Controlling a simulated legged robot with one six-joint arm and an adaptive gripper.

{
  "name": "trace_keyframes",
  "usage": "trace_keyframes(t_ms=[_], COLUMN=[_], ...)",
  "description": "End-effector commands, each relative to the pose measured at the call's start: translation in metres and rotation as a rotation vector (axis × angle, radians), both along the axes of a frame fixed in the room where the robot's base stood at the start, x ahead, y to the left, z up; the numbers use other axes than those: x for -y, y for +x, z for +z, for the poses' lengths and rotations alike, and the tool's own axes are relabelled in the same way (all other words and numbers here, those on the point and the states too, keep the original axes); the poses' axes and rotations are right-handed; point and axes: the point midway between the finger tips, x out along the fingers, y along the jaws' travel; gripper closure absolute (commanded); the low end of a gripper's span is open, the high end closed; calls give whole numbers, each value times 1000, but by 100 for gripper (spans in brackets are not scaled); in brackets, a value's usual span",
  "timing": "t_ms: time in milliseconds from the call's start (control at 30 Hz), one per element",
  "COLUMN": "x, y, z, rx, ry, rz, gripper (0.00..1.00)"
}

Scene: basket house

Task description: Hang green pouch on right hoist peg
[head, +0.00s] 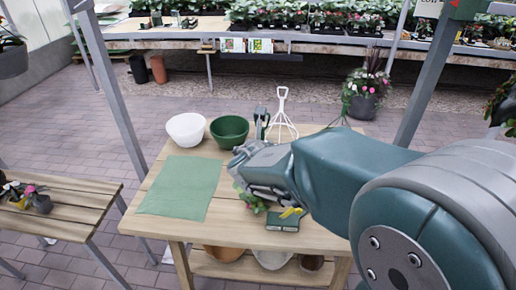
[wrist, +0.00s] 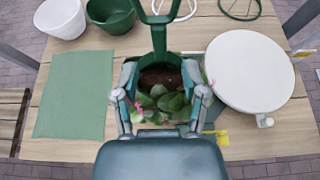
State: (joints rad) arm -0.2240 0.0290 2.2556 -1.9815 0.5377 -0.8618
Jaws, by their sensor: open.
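The green pouch (wrist: 158,42) has a tall back with a loop handle and holds dark soil and a leafy plant with pink flowers. It stands upright on the wooden table, and its upper part shows behind my gripper in the head view (head: 261,118). My gripper (wrist: 160,85) is open, with one finger on each side of the pouch's planted front. I cannot tell whether the fingers touch it. My arm hides most of the pouch in the head view. I cannot make out the right hoist peg in either view.
A green mat (head: 180,188), white bowl (head: 186,129) and green bowl (head: 229,131) lie left on the table (head: 222,229). A round white disc (wrist: 250,70) stands close right of my gripper. Grey posts rise left (head: 112,85) and right (head: 425,80).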

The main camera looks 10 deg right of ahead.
Motion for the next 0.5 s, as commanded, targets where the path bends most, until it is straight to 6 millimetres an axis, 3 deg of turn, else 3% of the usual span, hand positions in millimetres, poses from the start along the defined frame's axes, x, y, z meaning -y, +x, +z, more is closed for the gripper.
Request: trace_keyframes(t_ms=[200,500], x=[-11,-14], y=[-33,-55], z=[16,26], rx=[2,5], ry=[2,21], rz=[2,-20], gripper=[44,44])
